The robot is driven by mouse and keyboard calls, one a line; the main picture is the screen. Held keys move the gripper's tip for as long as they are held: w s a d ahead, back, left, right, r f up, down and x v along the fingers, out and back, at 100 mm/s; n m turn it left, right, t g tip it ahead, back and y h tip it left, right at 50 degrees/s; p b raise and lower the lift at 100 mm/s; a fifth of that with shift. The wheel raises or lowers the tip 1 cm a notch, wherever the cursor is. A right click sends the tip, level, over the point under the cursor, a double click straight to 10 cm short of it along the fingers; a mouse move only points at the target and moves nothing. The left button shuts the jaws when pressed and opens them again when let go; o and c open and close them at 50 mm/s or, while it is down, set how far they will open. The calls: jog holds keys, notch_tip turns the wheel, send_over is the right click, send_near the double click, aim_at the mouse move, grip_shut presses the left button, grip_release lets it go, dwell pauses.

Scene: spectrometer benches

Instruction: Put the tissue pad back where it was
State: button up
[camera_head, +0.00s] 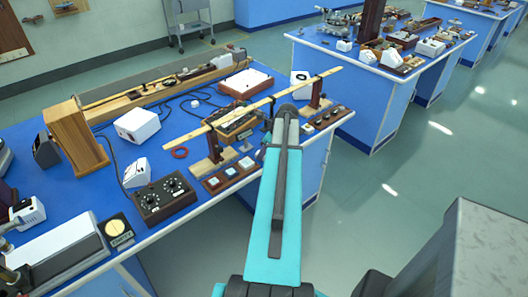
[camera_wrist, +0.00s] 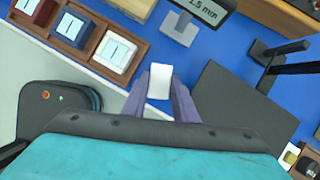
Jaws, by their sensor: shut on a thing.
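The tissue pad, a small white block (camera_wrist: 159,77), shows in the wrist view between the two purple fingers of my gripper (camera_wrist: 160,88). The fingers are shut on it from both sides. Below it the blue bench top and its pale front edge are in view, so the pad is near that edge. Its height above the bench is hard to tell. In the head view my arm reaches over the bench's right part and hides the gripper and the pad.
A wooden tray (camera_wrist: 86,62) with colored white-topped blocks lies left of the pad. A dark flat slab (camera_wrist: 240,105) is at right. In the head view, a long wooden beam (camera_head: 232,118) on stands crosses the bench (camera_head: 85,195).

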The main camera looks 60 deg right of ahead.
jog(key=shift+f, duration=0.15)
jog(key=o, duration=0.7)
jog(key=shift+b+v, duration=1.15)
jog(key=shift+v, duration=5)
